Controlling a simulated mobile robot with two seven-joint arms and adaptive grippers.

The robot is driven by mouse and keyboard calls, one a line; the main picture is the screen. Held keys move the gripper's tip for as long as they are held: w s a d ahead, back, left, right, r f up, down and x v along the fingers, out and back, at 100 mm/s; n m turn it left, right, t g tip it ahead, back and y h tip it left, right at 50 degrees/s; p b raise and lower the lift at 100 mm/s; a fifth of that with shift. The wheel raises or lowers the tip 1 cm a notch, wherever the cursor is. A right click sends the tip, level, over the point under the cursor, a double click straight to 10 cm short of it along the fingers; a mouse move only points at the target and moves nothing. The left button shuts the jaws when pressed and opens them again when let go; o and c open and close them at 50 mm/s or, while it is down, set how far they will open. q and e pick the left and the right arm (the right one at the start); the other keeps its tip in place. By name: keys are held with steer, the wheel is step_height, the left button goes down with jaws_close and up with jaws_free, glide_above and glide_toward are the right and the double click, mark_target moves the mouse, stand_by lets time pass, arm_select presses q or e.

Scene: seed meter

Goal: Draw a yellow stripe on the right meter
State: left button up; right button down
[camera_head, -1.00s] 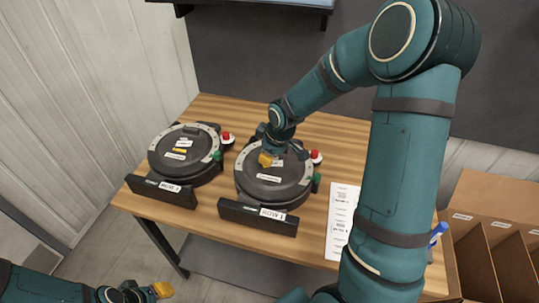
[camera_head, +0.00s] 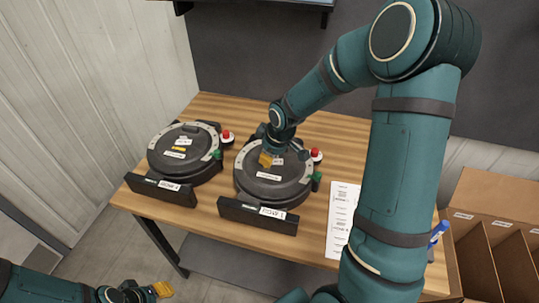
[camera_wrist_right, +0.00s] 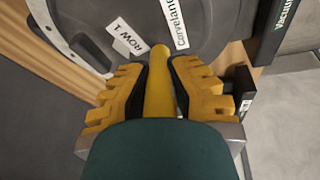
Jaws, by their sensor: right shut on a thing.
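The right meter (camera_head: 275,190) is a round dark lid with a grey rim and white labels on the wooden table. My right gripper (camera_head: 266,160) is over its upper part, hiding some of the lid. In the right wrist view the gripper (camera_wrist_right: 160,88) is shut on a yellow marker (camera_wrist_right: 158,95). The marker's end is over the lid (camera_wrist_right: 205,60), between the "ROW 1" label (camera_wrist_right: 128,40) and another label; whether it touches I cannot tell. The left meter (camera_head: 165,163) carries a yellow stripe (camera_head: 179,149). My left gripper (camera_head: 161,290) is low at left, away from the table.
Each meter has a red knob, a green knob and a labelled black front bar (camera_head: 240,211). A white printed sheet (camera_head: 342,215) lies right of the right meter. A cardboard divided box (camera_head: 490,190) and a blue object (camera_head: 438,232) are at the right.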

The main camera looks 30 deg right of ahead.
mark_target(284, 176)
steer(key=shift+s+d+f, duration=0.1)
steer(key=shift+s+d, duration=0.45)
steer(key=shift+s, duration=0.2)
stand_by(1.1)
steer(key=shift+s+d, duration=0.45)
steer(key=shift+d, duration=0.05)
stand_by(0.6)
steer(key=shift+s+d, duration=0.35)
steer(key=shift+s, duration=0.2)
stand_by(0.9)
step_height(284, 176, up, 6)
steer(key=p, duration=0.4)
steer(key=shift+p, duration=0.3)
stand_by(0.7)
